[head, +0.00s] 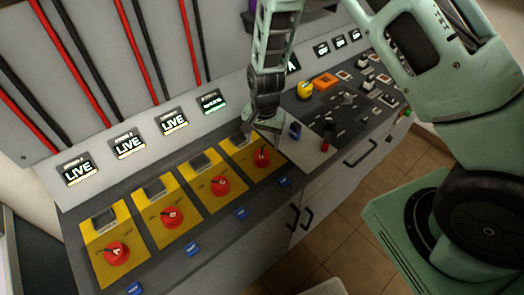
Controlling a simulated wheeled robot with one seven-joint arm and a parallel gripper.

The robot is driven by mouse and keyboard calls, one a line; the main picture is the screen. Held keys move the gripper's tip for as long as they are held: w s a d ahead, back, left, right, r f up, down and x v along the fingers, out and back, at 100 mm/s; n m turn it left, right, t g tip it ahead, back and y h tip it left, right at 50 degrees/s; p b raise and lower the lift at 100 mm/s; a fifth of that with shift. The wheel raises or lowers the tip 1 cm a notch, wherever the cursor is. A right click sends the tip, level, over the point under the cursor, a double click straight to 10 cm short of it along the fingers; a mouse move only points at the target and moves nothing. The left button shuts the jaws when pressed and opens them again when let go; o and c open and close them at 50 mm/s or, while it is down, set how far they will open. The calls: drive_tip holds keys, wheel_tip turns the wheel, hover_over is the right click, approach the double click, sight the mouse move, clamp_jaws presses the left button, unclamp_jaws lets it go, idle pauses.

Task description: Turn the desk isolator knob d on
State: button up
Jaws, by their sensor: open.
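Several yellow isolator plates with red round knobs stand in a row on the grey desk. The rightmost red knob (262,157), on the rightmost yellow plate (246,163), appears to be knob d; its letter is too small to read surely. Which way its pointer is set I cannot tell. My gripper (264,130) is open and empty. It points down over the back right of that plate, just behind the knob in the picture, seemingly apart from it. The fourth display (211,101) above has green text that differs from the three LIVE displays.
Other red knobs (220,185), (172,217) and (116,252) sit to the left. A black panel (345,105) with a yellow button (305,89), an orange block (325,81) and a red-handled lever (327,135) lies right. Cabinet handles (362,153) project from the front.

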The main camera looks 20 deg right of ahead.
sight(262, 153)
wheel_tip(262, 153, down, 8)
drive_tip(key=shift+a+r+p, duration=0.1)
drive_tip(key=shift+r+p, duration=0.15)
drive_tip(key=shift+p, duration=0.6)
drive_tip(key=c, duration=1)
